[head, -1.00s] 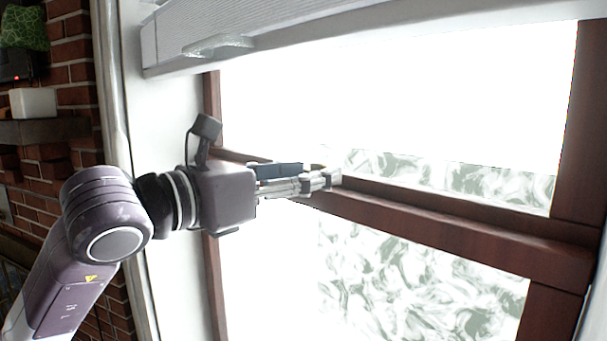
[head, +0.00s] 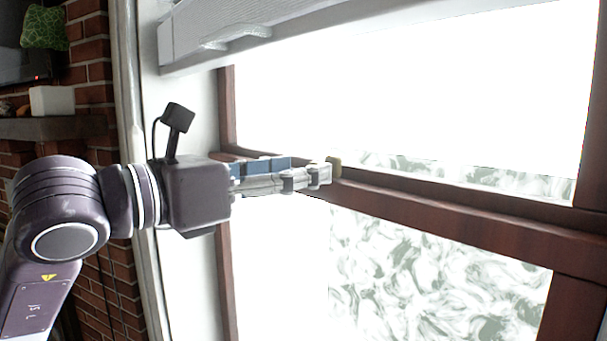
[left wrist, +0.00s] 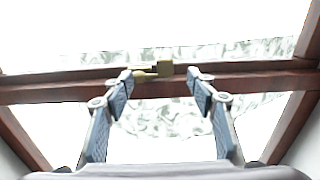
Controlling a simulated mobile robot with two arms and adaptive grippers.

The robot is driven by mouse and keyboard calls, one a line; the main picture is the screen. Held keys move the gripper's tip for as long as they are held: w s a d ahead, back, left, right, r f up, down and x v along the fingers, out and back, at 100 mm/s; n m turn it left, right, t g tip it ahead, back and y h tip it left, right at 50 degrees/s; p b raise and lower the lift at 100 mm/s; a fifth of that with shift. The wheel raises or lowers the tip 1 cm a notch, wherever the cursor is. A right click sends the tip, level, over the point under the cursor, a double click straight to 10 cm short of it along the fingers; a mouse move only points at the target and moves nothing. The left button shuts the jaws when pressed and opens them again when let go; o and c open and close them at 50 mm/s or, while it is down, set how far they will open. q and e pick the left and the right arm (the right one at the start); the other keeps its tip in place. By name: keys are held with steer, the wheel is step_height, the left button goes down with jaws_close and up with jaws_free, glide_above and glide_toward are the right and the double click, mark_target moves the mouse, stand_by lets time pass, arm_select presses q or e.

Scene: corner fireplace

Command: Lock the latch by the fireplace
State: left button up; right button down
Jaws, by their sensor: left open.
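The latch is a small brass-coloured piece on the window's dark red-brown middle rail (head: 440,212). In the head view the latch (head: 334,166) shows just past my left gripper's fingertips. In the left wrist view the latch (left wrist: 163,69) sits on the rail between the two fingertips, with a thin arm pointing left towards the left finger. My left gripper (head: 322,175) is open and points at the latch; its open fingers also show in the left wrist view (left wrist: 160,80). I cannot tell whether a finger touches the latch. My right gripper is not in view.
A raised white blind (head: 240,30) hangs over the top of the window. The brick fireplace wall (head: 90,45) with a dark mantel (head: 60,127) and a white box (head: 52,100) is at the left. Bright glass panes lie above and below the rail.

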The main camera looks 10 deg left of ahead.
arm_select(q)
steer(key=shift+b+v, duration=0.75)
steer(key=shift+v, duration=1.4)
steer(key=v, duration=1.2)
steer(key=shift+w, duration=0.1)
